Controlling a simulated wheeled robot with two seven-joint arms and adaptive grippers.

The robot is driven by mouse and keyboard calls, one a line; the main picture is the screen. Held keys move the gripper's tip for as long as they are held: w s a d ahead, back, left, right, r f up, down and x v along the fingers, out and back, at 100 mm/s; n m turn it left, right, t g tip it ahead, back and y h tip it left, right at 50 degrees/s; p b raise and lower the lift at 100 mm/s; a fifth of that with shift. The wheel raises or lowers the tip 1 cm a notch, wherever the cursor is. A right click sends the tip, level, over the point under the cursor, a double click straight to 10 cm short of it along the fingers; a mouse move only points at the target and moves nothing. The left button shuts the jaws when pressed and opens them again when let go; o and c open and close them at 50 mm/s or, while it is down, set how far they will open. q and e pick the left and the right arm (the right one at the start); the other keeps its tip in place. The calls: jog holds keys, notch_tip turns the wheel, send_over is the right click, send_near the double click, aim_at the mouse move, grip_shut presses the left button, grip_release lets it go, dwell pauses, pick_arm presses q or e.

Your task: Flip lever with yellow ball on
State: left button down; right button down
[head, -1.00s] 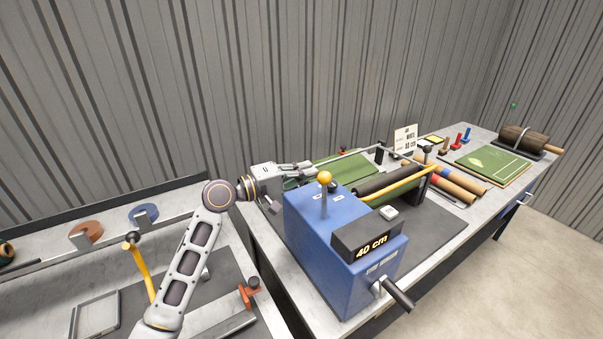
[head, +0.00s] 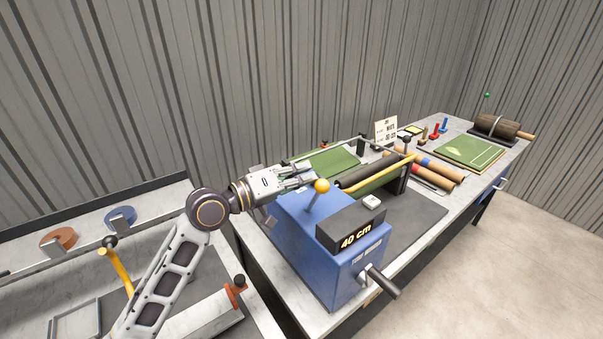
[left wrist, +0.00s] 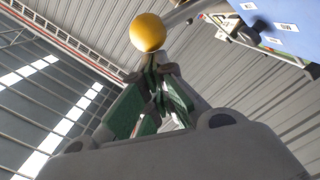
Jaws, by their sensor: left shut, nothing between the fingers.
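The lever's yellow ball (head: 321,186) tops a thin stick (head: 311,202) on the blue machine box (head: 300,218). The stick leans to the right in the head view. My left gripper (head: 312,174) is shut and empty, with its fingertips right behind and beside the ball. In the left wrist view the yellow ball (left wrist: 148,31) is just past the closed fingertips (left wrist: 152,65); I cannot tell whether they touch. Small white labels (left wrist: 286,27) show on the blue top there. My right gripper is not in view.
A black display (head: 352,225) reading "40 cm" and a crank handle (head: 384,284) are on the box's near side. A grey wall is behind.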

pick_arm(q)
jog(key=shift+s+f, duration=0.15)
jog(key=v, duration=1.1)
jog(key=shift+s+a, duration=0.15)
jog(key=shift+a, duration=0.25)
dwell(0.7)
